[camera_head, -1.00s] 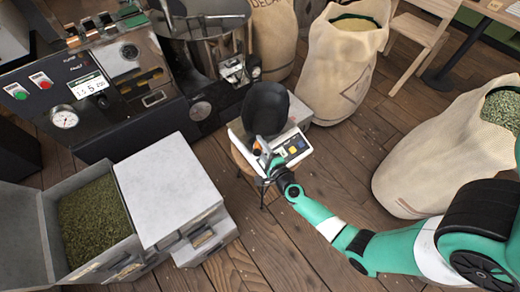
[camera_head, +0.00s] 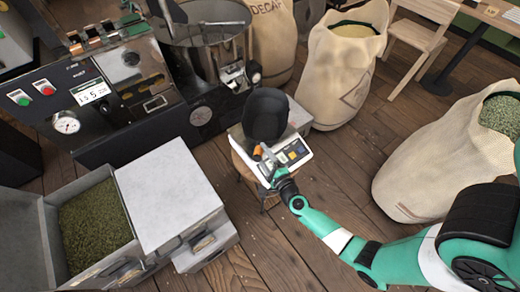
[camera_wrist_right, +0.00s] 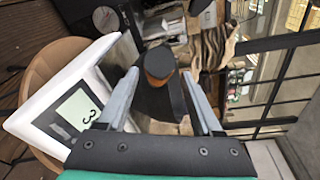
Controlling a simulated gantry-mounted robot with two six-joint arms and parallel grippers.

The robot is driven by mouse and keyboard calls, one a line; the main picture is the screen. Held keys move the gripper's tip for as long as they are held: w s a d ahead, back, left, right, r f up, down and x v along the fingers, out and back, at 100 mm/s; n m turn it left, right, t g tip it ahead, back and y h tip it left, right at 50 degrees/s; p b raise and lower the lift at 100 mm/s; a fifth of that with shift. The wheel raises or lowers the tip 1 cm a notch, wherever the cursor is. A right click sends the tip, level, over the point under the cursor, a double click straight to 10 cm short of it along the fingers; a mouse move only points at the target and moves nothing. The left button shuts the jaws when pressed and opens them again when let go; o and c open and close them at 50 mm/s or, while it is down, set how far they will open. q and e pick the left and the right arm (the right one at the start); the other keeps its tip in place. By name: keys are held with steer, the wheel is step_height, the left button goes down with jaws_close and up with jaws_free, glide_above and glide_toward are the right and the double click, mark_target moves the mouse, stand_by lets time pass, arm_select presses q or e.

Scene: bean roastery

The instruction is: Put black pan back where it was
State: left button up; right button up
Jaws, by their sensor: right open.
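The black pan (camera_head: 266,115) sits on the white scale (camera_head: 296,152), its dark bowl toward the roasting machine. Its handle, with an orange-brown end (camera_head: 258,153), points toward my right arm. My right gripper (camera_head: 266,166) is at that handle, low over the scale's front edge. In the right wrist view the handle end (camera_wrist_right: 159,62) lies between the two spread fingers of my right gripper (camera_wrist_right: 160,85), with gaps on both sides. Most of the pan is hidden behind the handle there. My left gripper is not in view.
The scale stands on a round wooden stool (camera_wrist_right: 38,78). The roasting machine (camera_head: 130,85) is behind left. A grey cabinet (camera_head: 168,190) and a bin of green beans (camera_head: 92,222) are at left. Burlap sacks (camera_head: 340,70) stand behind and at right (camera_head: 430,160). Floor in front is clear.

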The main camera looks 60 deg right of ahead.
steer(key=p+v, duration=0.2)
steer(key=v, duration=0.7)
steer(key=shift+s+a, duration=0.15)
steer(key=shift+s, duration=0.2)
